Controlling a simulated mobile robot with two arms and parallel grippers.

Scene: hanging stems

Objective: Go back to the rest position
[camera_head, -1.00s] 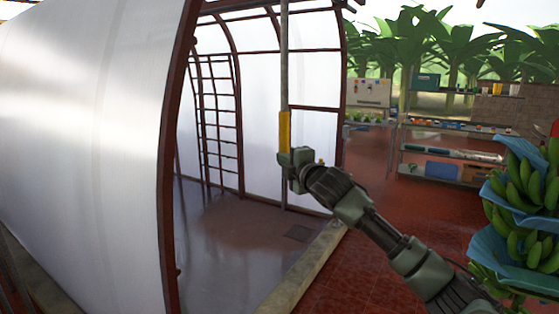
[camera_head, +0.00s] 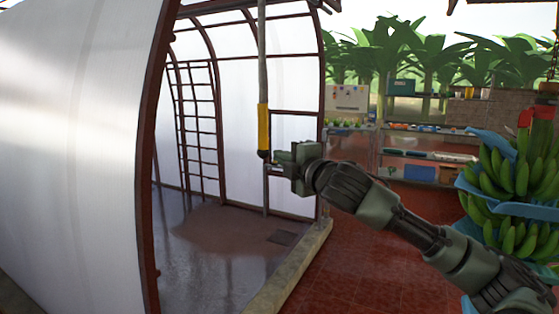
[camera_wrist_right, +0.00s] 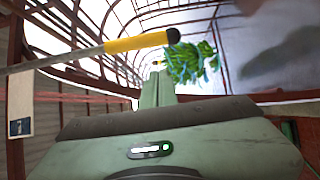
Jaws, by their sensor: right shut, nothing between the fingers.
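My right arm comes in from the lower right in the head view. Its green gripper (camera_head: 276,160) is shut and empty, beside the lower end of a hanging pole (camera_head: 262,60) with a yellow grip (camera_head: 263,126). In the right wrist view the shut fingers (camera_wrist_right: 158,88) point forward with nothing between them. The pole's yellow grip (camera_wrist_right: 138,43) crosses above them, apart from the fingers, and ends in a dark tip. My left gripper is not in view.
A banana bunch with blue sheets (camera_head: 510,190) hangs at the right. A translucent tunnel wall (camera_head: 75,150) fills the left, with a ladder-like frame (camera_head: 200,125) inside. Shelves (camera_head: 425,155) stand behind my arm. The tunnel floor (camera_head: 215,250) is open, bordered by a low kerb (camera_head: 285,275).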

